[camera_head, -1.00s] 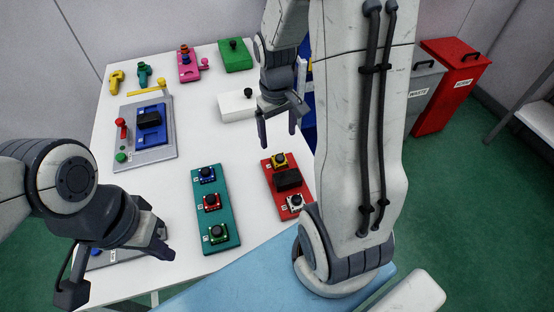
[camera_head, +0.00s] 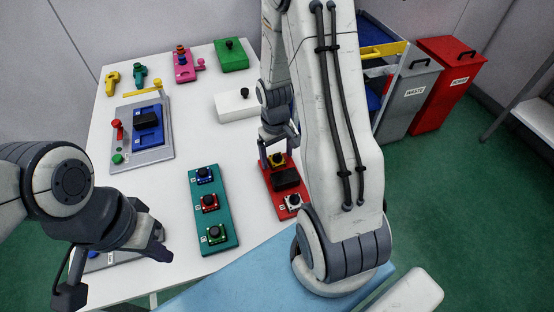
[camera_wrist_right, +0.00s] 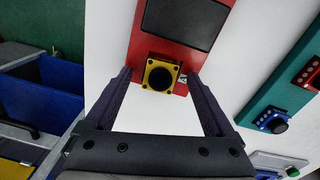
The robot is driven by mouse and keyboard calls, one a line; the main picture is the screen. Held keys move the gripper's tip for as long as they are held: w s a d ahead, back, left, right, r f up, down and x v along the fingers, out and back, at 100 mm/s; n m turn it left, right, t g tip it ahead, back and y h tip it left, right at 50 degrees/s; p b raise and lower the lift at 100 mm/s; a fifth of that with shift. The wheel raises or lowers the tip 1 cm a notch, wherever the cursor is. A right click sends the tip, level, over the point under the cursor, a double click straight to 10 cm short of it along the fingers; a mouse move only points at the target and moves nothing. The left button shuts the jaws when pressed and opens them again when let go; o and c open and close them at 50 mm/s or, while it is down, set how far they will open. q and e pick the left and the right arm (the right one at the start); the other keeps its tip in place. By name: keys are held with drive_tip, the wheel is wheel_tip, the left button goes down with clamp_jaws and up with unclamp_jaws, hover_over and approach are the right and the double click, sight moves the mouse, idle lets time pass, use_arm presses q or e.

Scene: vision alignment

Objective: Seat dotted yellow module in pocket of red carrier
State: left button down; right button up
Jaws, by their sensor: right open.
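The yellow module (camera_head: 278,160) with a black round knob sits at the far end of the red carrier (camera_head: 273,189). In the right wrist view the yellow module (camera_wrist_right: 160,75) lies between the fingertips of my right gripper (camera_wrist_right: 159,77). That gripper is open, with a finger on each side of the module and visible gaps. In the head view my right gripper (camera_head: 279,164) is low over the carrier's far end and partly hides the module. Dots on the module are too small to tell. My left gripper (camera_head: 113,270) is open and empty at the lower left.
A teal board (camera_head: 225,227) with blue, red and green modules lies to the left. A grey fixture with a blue plate (camera_head: 146,119) and a white block (camera_head: 237,105) stand farther back.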

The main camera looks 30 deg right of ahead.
drive_tip(key=shift+c, duration=0.3)
clamp_jaws()
